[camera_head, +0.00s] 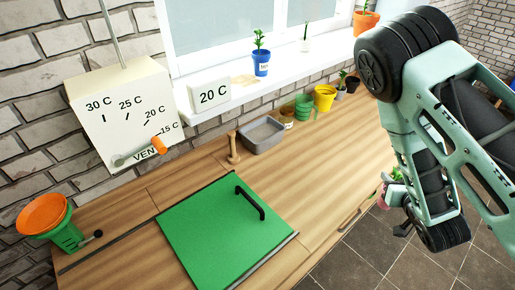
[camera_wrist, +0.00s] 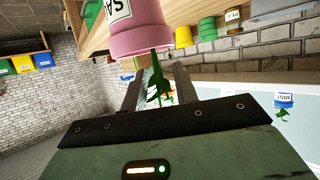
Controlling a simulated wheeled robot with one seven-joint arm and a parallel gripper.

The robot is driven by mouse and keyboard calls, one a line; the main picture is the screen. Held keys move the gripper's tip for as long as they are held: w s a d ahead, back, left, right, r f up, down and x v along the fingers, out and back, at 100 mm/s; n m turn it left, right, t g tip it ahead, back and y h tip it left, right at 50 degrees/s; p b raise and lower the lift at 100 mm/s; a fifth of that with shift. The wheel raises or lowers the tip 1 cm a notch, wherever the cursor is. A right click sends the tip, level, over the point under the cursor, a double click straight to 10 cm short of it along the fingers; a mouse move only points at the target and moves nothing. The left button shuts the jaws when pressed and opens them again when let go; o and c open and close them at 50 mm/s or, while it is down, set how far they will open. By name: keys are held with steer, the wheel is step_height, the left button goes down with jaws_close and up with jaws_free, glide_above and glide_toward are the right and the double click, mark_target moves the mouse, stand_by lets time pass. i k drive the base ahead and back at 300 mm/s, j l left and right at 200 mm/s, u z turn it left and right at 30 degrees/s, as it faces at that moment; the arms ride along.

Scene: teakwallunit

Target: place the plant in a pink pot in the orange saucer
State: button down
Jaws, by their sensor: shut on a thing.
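The plant in a pink pot shows large in the wrist view, which is turned upside down: its pink pot (camera_wrist: 138,32) is at the top, and its green leaves and stem (camera_wrist: 157,80) lie between my fingers. My gripper (camera_wrist: 160,82) is shut on the plant. In the head view my gripper (camera_head: 388,184) is at the right beyond the counter's edge, with the pink pot (camera_head: 382,200) mostly hidden by my arm. An orange round dish (camera_head: 42,213), which looks like the orange saucer, sits on a green stand at the far left of the counter, well away from my gripper.
A green board (camera_head: 215,235) with a black handle lies on the wooden counter. A grey tray (camera_head: 262,135), a wooden peg (camera_head: 233,148), and green and yellow pots (camera_head: 324,97) stand along the wall. A white dial box (camera_head: 120,110) hangs behind. A blue-potted plant (camera_head: 261,62) stands on the sill.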

mark_target(45, 216)
steer(key=k+u, duration=0.15)
steer(key=u, duration=0.3)
steer(key=k+j+u, duration=0.1)
steer(key=u, duration=0.35)
steer(key=k+j+u, duration=0.15)
steer(key=u, duration=0.3)
steer(key=k+j+u, duration=0.2)
steer(key=u, duration=0.25)
steer(key=k+j+u, duration=0.1)
steer(key=u, duration=0.35)
steer(key=j, duration=0.1)
